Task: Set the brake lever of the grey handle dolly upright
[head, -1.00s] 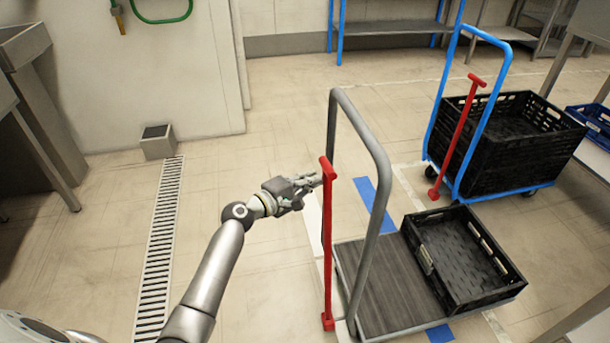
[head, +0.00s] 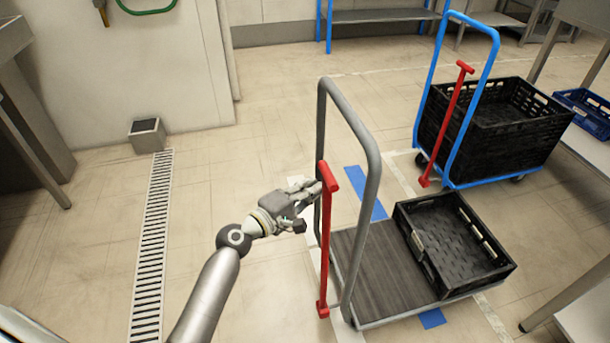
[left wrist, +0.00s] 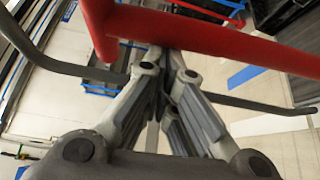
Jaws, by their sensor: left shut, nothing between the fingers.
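The grey handle dolly (head: 372,200) stands at the middle right of the head view, its grey hoop handle at its left end. Its red brake lever (head: 325,245) rises beside the handle with a crossbar on top. The lever leans slightly left, away from the near handle post. My left gripper (head: 317,192) is shut and empty, its fingertips at the left side of the lever, just below the crossbar. In the left wrist view the red lever (left wrist: 220,45) crosses close above the shut fingers (left wrist: 165,58). I cannot tell whether they touch. My right gripper is not in view.
A black crate (head: 405,225) sits on the grey dolly's deck. Behind it stands a blue handle dolly (head: 432,85) with a large black crate (head: 535,125) and its own red lever (head: 445,125). Floor to the left, around the drain grate (head: 153,240), is clear.

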